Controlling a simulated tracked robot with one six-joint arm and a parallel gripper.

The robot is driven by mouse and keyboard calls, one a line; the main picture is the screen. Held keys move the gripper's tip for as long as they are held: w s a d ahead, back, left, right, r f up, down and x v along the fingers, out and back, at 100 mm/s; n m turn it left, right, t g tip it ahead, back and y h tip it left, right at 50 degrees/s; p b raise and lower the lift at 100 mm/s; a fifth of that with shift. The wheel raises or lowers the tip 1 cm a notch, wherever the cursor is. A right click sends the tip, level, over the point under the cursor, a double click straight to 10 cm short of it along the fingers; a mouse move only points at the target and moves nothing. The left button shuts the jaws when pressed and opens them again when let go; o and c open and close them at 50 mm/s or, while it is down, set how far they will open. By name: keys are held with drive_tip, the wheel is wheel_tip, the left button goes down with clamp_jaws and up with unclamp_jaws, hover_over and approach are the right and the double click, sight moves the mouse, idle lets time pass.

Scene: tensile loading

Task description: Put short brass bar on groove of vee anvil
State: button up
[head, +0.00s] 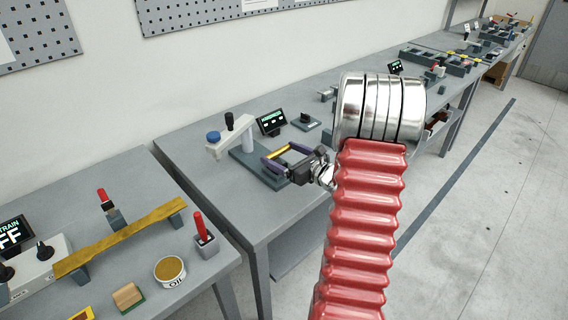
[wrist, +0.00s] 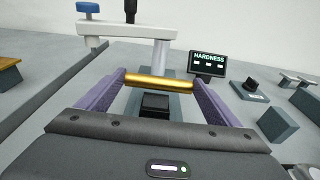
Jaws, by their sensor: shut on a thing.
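The short brass bar (wrist: 158,82) is held crosswise between the two purple fingers of my gripper (wrist: 152,88) in the wrist view. My gripper (head: 279,153) is shut on the bar (head: 279,151) in the head view, over the base of the hardness tester on the middle bench. The vee anvil (wrist: 155,104) appears as a dark block on that base, just below and nearer than the bar in the wrist view. Its groove cannot be made out. Whether the bar touches the anvil cannot be told.
The hardness tester's pale arm (wrist: 125,31) and column (wrist: 163,56) stand just beyond the bar. The hardness display (wrist: 207,65) is to the right. A long brass strip (head: 122,236) lies on supports on the near left bench, beside an oil tin (head: 170,270).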

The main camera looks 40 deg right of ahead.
drive_tip(key=shift+f, duration=1.85)
drive_tip(key=o, duration=1.3)
drive_tip(key=shift+s, duration=0.1)
drive_tip(key=s, duration=0.4)
drive_tip(key=s+r, duration=0.1)
drive_tip(key=s, duration=0.6)
drive_tip(key=shift+s+d+r, duration=0.15)
drive_tip(key=shift+s+r, duration=0.2)
drive_tip(key=shift+r, duration=0.05)
